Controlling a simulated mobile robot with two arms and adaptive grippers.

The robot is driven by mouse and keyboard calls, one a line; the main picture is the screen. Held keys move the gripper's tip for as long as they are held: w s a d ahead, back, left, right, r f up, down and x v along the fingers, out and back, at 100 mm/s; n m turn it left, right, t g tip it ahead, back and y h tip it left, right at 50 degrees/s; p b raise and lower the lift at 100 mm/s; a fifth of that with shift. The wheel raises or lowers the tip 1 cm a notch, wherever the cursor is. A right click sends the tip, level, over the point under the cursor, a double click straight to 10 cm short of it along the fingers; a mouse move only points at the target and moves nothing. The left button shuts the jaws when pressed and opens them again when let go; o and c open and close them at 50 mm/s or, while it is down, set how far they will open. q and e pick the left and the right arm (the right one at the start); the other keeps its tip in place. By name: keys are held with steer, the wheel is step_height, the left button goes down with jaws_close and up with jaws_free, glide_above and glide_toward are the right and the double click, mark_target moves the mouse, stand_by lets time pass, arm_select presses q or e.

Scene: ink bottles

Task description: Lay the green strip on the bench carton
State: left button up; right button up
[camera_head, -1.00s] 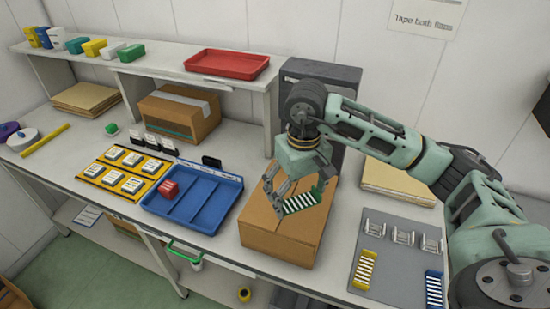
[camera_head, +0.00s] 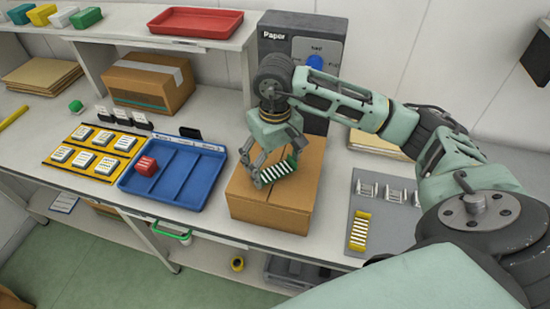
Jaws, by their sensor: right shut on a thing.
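The green strip (camera_head: 275,172), with white bars across it, is in my right gripper (camera_head: 272,168). The gripper is shut on it over the top of the bench carton. The bench carton (camera_head: 268,214) is a closed brown box on the bench, right of the blue tray. The strip looks very close to the carton's top; I cannot tell whether it touches. My left gripper is not in view.
A blue divided tray (camera_head: 190,187) with a red block (camera_head: 147,166) stands left of the carton. A grey mat (camera_head: 385,232) with a yellow strip (camera_head: 360,231) lies to the right. Another carton (camera_head: 150,88) sits under the shelf, and a grey Paper box (camera_head: 300,62) stands behind.

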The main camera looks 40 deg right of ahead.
steer(key=shift+s+f, duration=0.1)
steer(key=shift+f, duration=0.1)
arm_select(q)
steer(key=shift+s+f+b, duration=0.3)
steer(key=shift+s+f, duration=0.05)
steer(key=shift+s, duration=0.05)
arm_select(e)
steer(key=shift+f, duration=0.2)
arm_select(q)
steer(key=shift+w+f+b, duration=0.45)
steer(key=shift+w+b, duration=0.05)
arm_select(e)
steer(key=shift+f, duration=0.4)
steer(key=o, duration=0.6)
steer(key=shift+o, duration=0.2)
